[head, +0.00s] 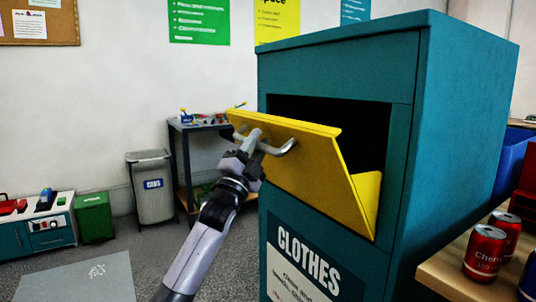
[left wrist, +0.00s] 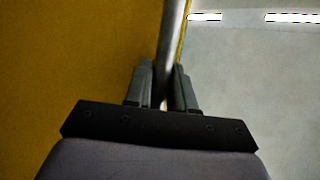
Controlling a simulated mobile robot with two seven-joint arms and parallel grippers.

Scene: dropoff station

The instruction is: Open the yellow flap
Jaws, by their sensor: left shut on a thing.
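The yellow flap (head: 305,172) is on the front of a teal clothes bin (head: 330,72). It is tilted outward at its top, with a dark opening showing above and behind it. A grey metal handle (head: 283,148) is fixed across the flap's outer face. My left gripper (head: 252,142) is shut on the handle near its left end. In the left wrist view the two fingers (left wrist: 160,85) sit on either side of the handle bar (left wrist: 171,45), with the yellow flap (left wrist: 80,70) filling the left side. My right gripper is not in view.
A wooden table (head: 450,272) with red cans (head: 485,250) stands at the right, close to the bin. A grey waste bin (head: 152,188), a dark workbench (head: 205,125) and a green box (head: 94,216) stand at the back left. The floor at left front is mostly clear.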

